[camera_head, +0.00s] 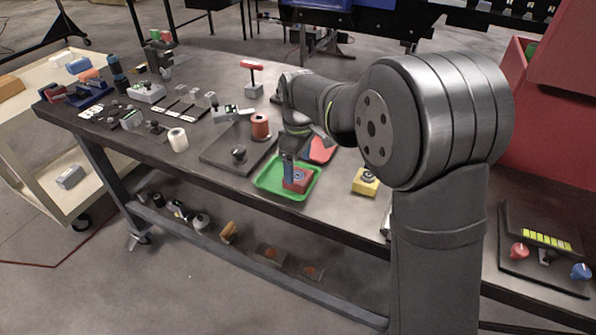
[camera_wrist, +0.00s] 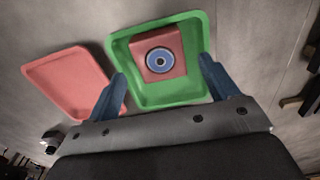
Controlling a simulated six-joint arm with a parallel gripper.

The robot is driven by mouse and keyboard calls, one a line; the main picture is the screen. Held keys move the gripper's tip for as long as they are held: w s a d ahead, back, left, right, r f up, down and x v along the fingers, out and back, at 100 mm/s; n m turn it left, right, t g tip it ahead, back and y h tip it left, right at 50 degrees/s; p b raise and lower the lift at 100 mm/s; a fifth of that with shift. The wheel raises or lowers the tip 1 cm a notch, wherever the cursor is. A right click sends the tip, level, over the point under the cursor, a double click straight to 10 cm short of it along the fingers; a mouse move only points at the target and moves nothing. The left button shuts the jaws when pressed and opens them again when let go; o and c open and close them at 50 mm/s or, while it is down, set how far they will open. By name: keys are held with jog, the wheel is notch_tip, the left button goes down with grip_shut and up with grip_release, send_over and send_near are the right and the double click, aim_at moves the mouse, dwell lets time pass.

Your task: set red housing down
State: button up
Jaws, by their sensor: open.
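The red housing (camera_wrist: 154,47), a red block with a blue and white round part on top, sits inside the green tray (camera_wrist: 199,33). In the head view the red housing (camera_head: 303,184) rests toward the right part of the green tray (camera_head: 262,187). My gripper (camera_wrist: 166,77) is open, with one blue finger on each side and the housing apart from both fingers in the wrist view. In the head view my gripper (camera_head: 291,170) is over the tray, beside the housing, and the arm hides part of it.
A red tray (camera_wrist: 70,82) lies left of the green one, and shows partly behind my arm in the head view (camera_head: 321,152). A yellow block (camera_head: 365,183) stands to the right. A dark plate with a knob (camera_head: 238,155) and an orange spool (camera_head: 260,127) lie to the left.

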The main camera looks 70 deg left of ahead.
aim_at(298, 175)
notch_tip(298, 175, up, 8)
jog(key=shift+r, duration=0.25)
jog(key=shift+f, duration=0.1)
notch_tip(298, 175, down, 12)
jog(key=shift+f, duration=0.2)
jog(key=shift+r, duration=1.9)
jog(key=shift+f, duration=0.15)
